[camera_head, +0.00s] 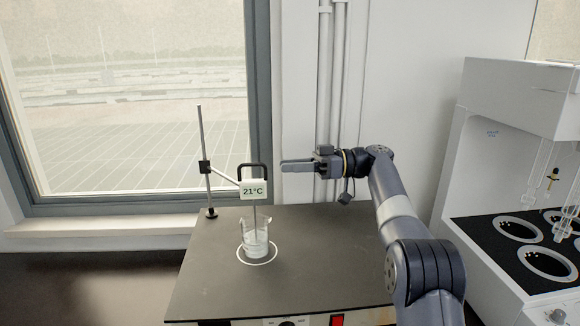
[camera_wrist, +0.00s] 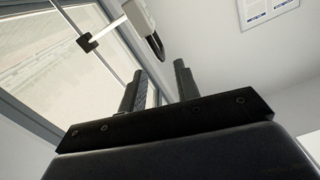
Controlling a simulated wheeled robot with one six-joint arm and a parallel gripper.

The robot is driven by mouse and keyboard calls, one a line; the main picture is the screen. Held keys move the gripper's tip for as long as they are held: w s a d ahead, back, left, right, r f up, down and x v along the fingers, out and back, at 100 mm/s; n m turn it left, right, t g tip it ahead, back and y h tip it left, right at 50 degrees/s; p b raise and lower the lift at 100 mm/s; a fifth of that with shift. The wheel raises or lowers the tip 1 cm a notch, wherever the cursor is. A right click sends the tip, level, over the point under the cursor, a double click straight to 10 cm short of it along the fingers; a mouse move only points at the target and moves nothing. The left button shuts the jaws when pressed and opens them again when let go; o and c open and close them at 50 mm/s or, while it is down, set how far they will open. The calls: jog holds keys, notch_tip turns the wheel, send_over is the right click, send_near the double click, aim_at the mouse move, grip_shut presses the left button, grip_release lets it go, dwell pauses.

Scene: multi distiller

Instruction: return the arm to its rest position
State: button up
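My arm (camera_head: 400,215) reaches up from the lower right of the head view, with its wrist turned to the left. My gripper (camera_head: 283,166) points left, above the back right of the dark hotplate (camera_head: 320,245).
A glass beaker (camera_head: 255,243) stands on the hotplate in a white ring. A 21°C display (camera_head: 253,190) hangs over it from a stand (camera_head: 204,165), close left of my gripper. The white distiller (camera_head: 510,130) stands at right. A window (camera_head: 125,100) is behind.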

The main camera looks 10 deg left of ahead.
aim_at(260, 166)
jog(key=shift+a, duration=0.1)
jog(key=x, duration=0.4)
jog(key=p+x, duration=0.1)
jog(key=x, duration=0.4)
jog(key=shift+s+a+r, duration=0.1)
jog(key=shift+a+r, duration=0.1)
jog(key=shift+a, duration=0.1)
jog(key=shift+s+a+r+p, duration=0.1)
jog(key=shift+a+r+p, duration=0.55)
jog(key=shift+p, duration=0.2)
jog(key=shift+d+r+p, duration=0.15)
jog(key=shift+r+p, duration=0.4)
jog(key=shift+r, duration=0.1)
jog(key=shift+f, duration=0.1)
